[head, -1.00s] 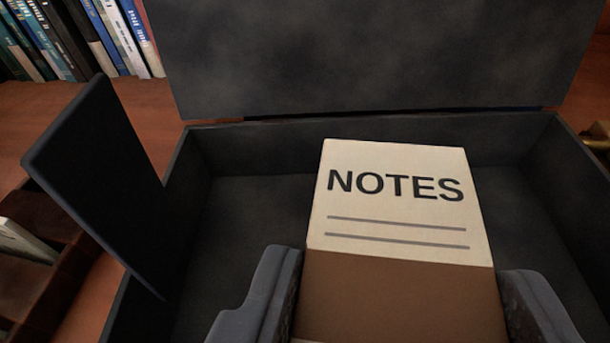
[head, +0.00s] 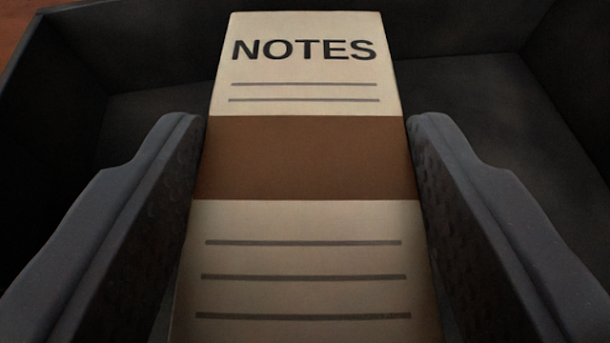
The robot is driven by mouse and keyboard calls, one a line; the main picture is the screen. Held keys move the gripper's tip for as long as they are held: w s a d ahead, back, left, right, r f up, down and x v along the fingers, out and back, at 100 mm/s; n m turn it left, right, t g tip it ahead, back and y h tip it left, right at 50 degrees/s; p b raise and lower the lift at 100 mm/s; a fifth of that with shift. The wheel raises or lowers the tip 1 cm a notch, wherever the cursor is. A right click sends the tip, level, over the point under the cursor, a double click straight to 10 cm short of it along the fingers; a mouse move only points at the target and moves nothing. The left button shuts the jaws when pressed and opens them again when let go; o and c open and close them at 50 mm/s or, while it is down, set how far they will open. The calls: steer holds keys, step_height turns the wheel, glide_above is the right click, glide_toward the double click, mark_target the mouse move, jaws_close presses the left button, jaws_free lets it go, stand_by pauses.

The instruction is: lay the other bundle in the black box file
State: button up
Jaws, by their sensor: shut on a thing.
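A cream bundle (head: 310,265) printed NOTES, with grey lines and a brown band (head: 305,158) around its middle, fills the centre of the head view. My gripper (head: 307,125) is shut on the bundle, one finger along each long side near the band. The black box file (head: 500,110) lies below and around the bundle, with its floor showing on both sides. The bundle is over or in the box; I cannot tell whether its underside touches the floor. Its near end is cut off by the frame.
The box's far wall (head: 440,28) rises close behind the bundle's far end. Its left wall (head: 35,95) and right wall (head: 580,60) stand apart from my fingers. Bare box floor shows on both sides. A strip of reddish-brown surface shows at the top left.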

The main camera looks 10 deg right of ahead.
steer(key=shift+f, duration=0.25)
steer(key=shift+s+a+f, duration=0.1)
steer(key=shift+s+f, duration=0.1)
steer(key=shift+f, duration=0.25)
steer(key=o, duration=1)
steer(key=shift+f, duration=0.25)
steer(key=shift+a, duration=0.1)
steer(key=shift+s, duration=0.1)
steer(key=shift+s+r, duration=0.1)
steer(key=shift+r, duration=0.45)
steer(key=v, duration=0.4)
steer(key=p+v, duration=0.1)
steer(key=v, duration=0.2)
steer(key=r+v, duration=0.1)
steer(key=v, duration=0.3)
steer(key=shift+s+r, duration=0.1)
steer(key=shift+s, duration=0.05)
